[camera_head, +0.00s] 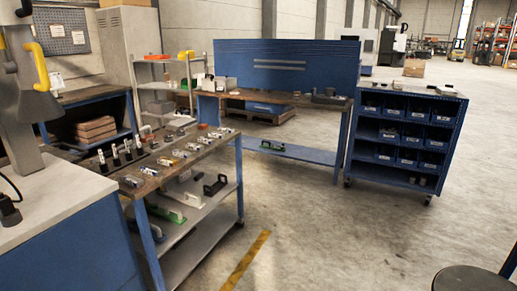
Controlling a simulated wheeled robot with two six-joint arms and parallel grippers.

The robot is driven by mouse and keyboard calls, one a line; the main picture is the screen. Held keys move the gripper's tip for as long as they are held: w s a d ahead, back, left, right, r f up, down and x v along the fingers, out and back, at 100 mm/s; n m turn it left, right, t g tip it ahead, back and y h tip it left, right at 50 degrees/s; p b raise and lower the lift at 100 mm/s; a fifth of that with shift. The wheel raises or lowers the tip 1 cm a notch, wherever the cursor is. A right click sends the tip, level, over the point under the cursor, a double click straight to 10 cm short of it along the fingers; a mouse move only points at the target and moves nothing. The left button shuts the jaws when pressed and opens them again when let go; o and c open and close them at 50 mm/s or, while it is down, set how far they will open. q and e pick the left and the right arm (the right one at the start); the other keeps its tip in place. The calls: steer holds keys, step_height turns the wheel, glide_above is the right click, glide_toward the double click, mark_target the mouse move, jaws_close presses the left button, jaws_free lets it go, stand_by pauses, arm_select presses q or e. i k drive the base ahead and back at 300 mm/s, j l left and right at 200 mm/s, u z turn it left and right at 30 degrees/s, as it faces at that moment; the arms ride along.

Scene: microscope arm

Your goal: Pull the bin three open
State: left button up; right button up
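A blue bin cart (397,183) on castors stands at the right, well away from my viewpoint. Its shelves hold rows of small dark blue bins with pale labels, among them a bin in the top row (416,112), one in the middle row (411,138) and one in the lower row (407,158). The labels are too small to read, so I cannot tell which is bin three. No bin visibly sticks out of the cart. Neither of my grippers shows in this view.
A workbench with small parts (187,152) stands left of centre. A blue-backed bench (278,74) stands beside the cart. A grey column with yellow handles (37,62) rises at the left. A dark round stool (468,279) is at lower right. Open concrete floor (320,235) lies before the cart.

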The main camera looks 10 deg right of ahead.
mark_target(395, 107)
steer(key=i+z, duration=0.2)
steer(key=i, duration=0.35)
steer(key=i+z, duration=0.2)
steer(key=i, duration=0.35)
steer(key=i+z, duration=0.2)
steer(key=i, duration=0.35)
steer(key=i+j+z, duration=0.2)
steer(key=i, duration=0.35)
steer(key=i+l+z, duration=0.1)
steer(key=i+z, duration=0.2)
steer(key=i, duration=0.65)
steer(key=i+j+z, duration=0.1)
steer(key=i+z, duration=0.2)
steer(key=i, duration=0.65)
